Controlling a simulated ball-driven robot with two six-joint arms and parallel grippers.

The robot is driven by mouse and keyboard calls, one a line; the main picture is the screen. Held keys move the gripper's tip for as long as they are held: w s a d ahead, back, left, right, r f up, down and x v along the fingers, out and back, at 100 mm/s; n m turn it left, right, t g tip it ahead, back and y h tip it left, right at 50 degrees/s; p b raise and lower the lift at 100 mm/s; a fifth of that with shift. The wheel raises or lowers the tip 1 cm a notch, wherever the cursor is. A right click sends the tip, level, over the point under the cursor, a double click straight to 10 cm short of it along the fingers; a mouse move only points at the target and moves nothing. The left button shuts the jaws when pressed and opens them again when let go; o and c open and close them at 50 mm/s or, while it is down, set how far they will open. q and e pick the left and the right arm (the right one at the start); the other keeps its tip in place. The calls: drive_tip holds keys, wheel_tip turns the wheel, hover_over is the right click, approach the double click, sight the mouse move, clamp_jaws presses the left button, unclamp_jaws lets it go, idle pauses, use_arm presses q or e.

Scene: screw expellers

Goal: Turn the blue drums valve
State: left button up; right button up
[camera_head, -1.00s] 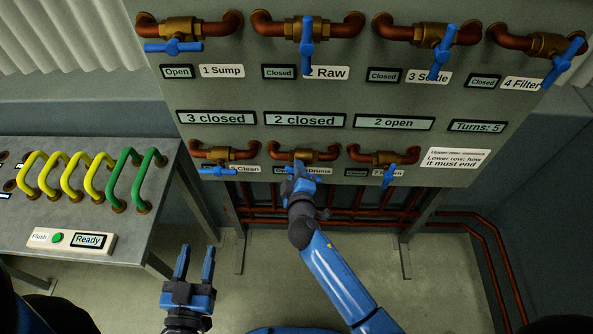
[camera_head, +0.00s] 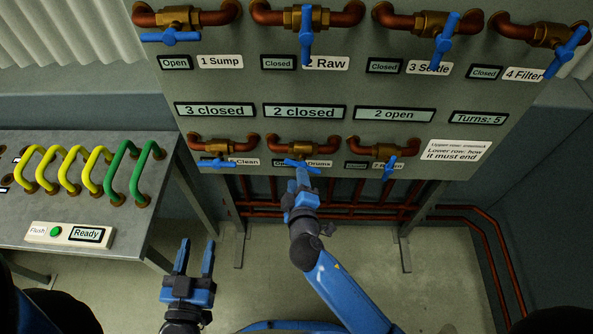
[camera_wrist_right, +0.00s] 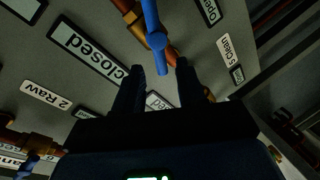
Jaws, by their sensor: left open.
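The drums valve (camera_head: 303,145) is the middle brass valve of the lower row. Its blue handle (camera_head: 300,163) lies about level in the head view and also shows in the right wrist view (camera_wrist_right: 155,25). The drums label (camera_head: 320,164) is partly covered. My right gripper (camera_head: 302,178) is just below and in front of this handle. In the wrist view its two dark fingers are apart, with the handle's near end between or just beyond the tips; contact cannot be told. My left gripper (camera_head: 196,250) is open and empty, low in front of the panel.
Lower-row neighbours are the clean valve (camera_head: 222,144) and valve 7 (camera_head: 383,153). Above are display plates, including Turns: 5 (camera_head: 477,118), and the upper valves. A bench (camera_head: 120,215) with yellow and green handles stands at left. Copper pipes run under the panel.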

drive_tip(key=shift+v, duration=1.95)
drive_tip(key=s+b, duration=0.1)
drive_tip(key=s, duration=0.7)
drive_tip(key=shift+b, duration=0.4)
